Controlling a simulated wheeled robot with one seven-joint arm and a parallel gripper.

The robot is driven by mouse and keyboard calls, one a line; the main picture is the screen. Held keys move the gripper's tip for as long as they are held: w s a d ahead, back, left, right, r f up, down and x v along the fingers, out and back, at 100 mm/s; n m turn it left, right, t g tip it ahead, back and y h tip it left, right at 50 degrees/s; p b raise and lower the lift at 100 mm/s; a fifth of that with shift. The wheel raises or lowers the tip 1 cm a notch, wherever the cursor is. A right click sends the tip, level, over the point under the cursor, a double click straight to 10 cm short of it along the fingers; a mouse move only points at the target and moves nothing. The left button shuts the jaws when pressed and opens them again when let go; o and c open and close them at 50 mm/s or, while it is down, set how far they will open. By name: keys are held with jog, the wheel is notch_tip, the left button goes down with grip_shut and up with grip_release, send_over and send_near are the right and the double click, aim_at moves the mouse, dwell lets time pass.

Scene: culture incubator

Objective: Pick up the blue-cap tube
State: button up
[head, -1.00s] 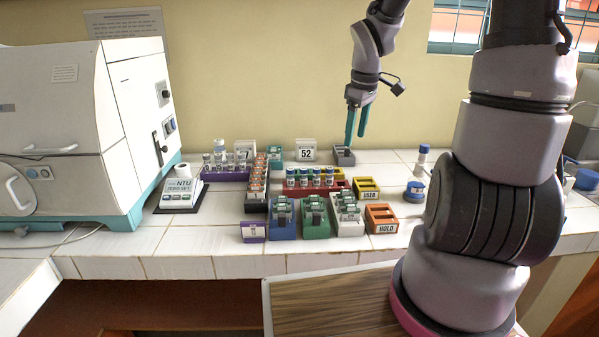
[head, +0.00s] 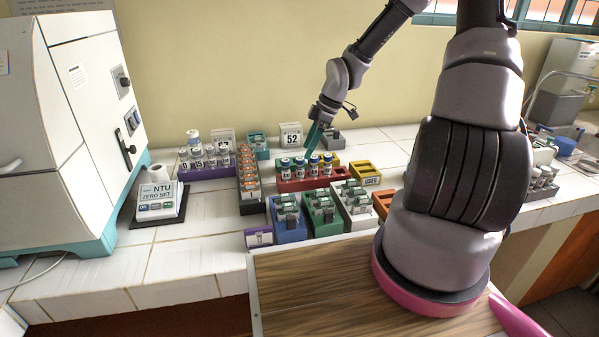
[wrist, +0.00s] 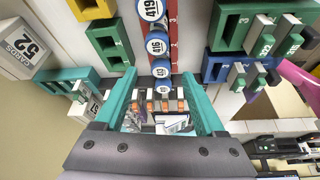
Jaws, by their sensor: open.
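Several blue-cap tubes (head: 313,166) stand upright in a row in the red rack (head: 306,183). The frames do not show which one is the task's tube. My gripper (head: 309,146) has teal fingers and hangs just above the row, pointing down. In the wrist view my gripper (wrist: 159,74) is open, with one finger on each side of the row's line. No tube is visibly gripped.
Blue (head: 288,231), green (head: 322,224) and white (head: 356,213) racks with small items stand in front of the red rack. A black rack (head: 252,207) of orange-topped pieces is at its left. The 52 card block (head: 291,134) stands behind. White counter is free at left.

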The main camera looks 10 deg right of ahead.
aim_at(300, 158)
jog(key=x, duration=0.2)
jog(key=a+x, duration=0.1)
jog(key=x, duration=0.2)
jog(key=shift+d+r, duration=0.1)
jog(key=shift+r, duration=0.15)
jog(key=shift+w+f, duration=0.1)
jog(key=shift+f, duration=0.2)
jog(key=shift+c, duration=0.4)
grip_shut()
